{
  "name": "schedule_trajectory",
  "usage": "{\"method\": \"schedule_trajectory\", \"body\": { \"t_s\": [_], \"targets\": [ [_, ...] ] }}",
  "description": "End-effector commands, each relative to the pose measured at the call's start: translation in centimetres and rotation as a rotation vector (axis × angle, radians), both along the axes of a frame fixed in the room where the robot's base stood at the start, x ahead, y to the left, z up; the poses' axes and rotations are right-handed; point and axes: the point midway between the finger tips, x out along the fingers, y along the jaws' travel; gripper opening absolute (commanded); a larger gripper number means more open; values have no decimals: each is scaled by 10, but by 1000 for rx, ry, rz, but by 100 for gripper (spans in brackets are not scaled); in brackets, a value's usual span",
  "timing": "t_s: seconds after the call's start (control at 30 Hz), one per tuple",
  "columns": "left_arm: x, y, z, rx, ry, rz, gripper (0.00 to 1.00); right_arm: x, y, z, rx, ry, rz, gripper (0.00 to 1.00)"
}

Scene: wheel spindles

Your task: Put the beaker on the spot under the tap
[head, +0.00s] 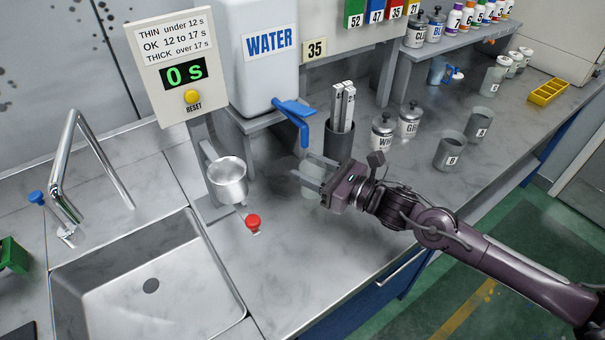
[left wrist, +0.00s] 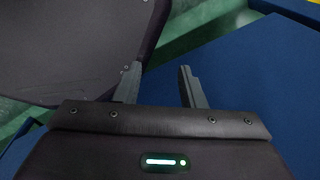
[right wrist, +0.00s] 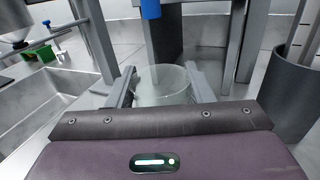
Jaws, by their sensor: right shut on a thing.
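The clear beaker (head: 311,188) is at the front of the blue tap (head: 297,112) of the white water tank (head: 262,60). My right gripper (head: 310,172) is shut on the beaker, one finger on each side. In the right wrist view the beaker (right wrist: 163,84) stands upright between the fingers (right wrist: 160,88), with the blue tap (right wrist: 150,10) above and just beyond it. I cannot tell whether its base touches the counter. The spot under the tap is not visible. My left gripper (left wrist: 158,85) is open and empty, away from the counter.
A metal cup (head: 227,180) in a holder and a red knob (head: 253,222) are left of the beaker. A dark holder with white sticks (head: 341,140) stands close behind on the right. The sink (head: 150,285) is at left. Lidded jars (head: 383,130) and grey cups (head: 450,150) are right.

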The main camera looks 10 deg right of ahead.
Motion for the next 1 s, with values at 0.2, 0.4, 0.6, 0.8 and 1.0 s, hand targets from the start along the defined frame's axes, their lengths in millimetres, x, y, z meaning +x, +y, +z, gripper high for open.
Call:
{"method": "schedule_trajectory", "body": {
  "t_s": [0.2,0.4,0.6,0.8,1.0],
  "targets": [
    [0,0,5,0,0,0,36,14,13,1,0,0,-1,22],
    [0,0,16,0,0,0,36,15,15,-26,0,6,-2,22],
    [0,0,17,0,0,0,36,15,15,-36,-1,1,0,22],
    [0,0,15,0,0,0,36,15,15,-38,-1,1,-1,22],
    [0,0,13,0,0,0,36,15,15,-39,-2,2,-1,63]
  ]
}}
